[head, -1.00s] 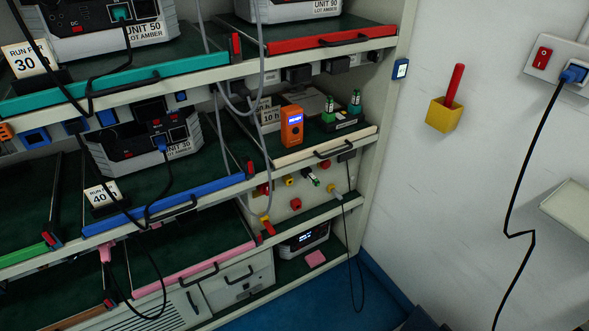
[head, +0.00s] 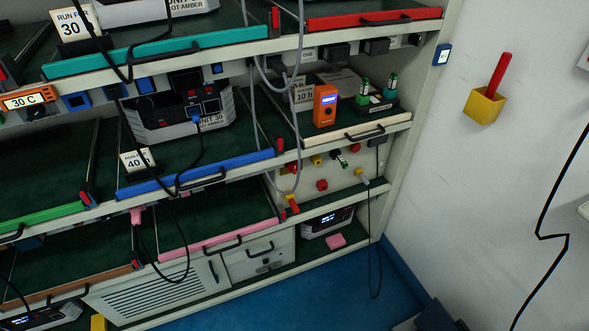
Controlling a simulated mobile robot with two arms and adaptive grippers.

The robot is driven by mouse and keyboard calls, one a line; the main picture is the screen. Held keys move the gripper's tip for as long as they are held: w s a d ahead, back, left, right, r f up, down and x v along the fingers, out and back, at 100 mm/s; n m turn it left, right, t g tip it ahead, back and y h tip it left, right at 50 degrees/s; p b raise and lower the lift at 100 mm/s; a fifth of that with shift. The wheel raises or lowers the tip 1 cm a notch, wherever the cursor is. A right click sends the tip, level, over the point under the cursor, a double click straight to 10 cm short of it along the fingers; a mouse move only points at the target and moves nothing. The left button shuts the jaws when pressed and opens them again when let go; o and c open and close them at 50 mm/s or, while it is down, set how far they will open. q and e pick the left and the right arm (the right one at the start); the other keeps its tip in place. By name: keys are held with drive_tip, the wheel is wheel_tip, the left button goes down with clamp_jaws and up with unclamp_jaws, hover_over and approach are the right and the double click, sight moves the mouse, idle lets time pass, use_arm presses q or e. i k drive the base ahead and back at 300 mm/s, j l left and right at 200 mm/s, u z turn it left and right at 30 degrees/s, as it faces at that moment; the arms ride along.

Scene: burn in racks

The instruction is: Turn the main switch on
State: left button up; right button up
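No switch is clearly labelled as the main switch. A pale panel (head: 347,174) low at the right of the rack carries small controls. Among them are a red knob (head: 321,185), a yellow part (head: 316,160) and a dark lever-like part with a pale end (head: 341,159). Their settings are too small to read. The UNIT 30 box (head: 160,122) on the blue-edged shelf has small red and dark controls on its front. Neither of my grippers is in view.
An orange meter (head: 325,105) stands on the cream-edged shelf (head: 354,135). A yellow wall holder (head: 484,106) has a red stick in it. Grey and black cables hang before the rack. Blue floor (head: 335,280) lies in front at the right.

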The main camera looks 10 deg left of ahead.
sight(292, 167)
drive_tip(key=i+l, duration=0.35)
drive_tip(key=i, duration=0.15)
drive_tip(key=i+l, duration=0.35)
drive_tip(key=i, duration=0.15)
